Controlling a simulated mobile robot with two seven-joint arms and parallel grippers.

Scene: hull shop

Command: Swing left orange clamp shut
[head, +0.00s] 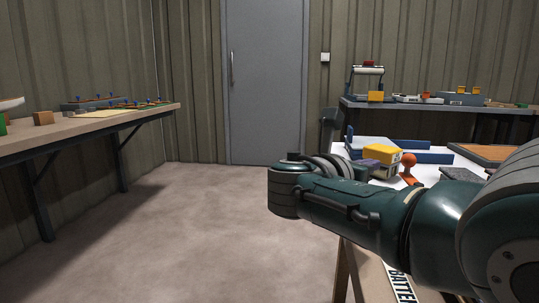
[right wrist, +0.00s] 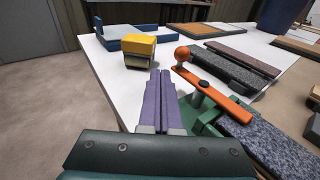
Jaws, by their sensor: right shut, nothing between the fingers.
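One orange clamp shows; I cannot tell whether it is the left one. In the right wrist view its long flat orange arm (right wrist: 216,92) runs slantwise from a round orange knob (right wrist: 182,53) over a green base (right wrist: 202,112), near grey speckled strips (right wrist: 225,72). In the head view the orange clamp's knob (head: 408,160) stands just right of a yellow block. My right gripper (right wrist: 161,76) has its purple fingers together and empty, left of the clamp and apart from the knob. In the head view its fingertips (head: 371,163) are partly hidden by my arm. My left gripper is out of view.
A yellow-topped block (right wrist: 138,47) stands ahead of the fingers on the white table (right wrist: 105,68). A blue-edged tray (right wrist: 128,33) lies behind it. A brown-topped board (right wrist: 193,29) lies farther back. A workbench (head: 85,125) stands at left; the floor between is clear.

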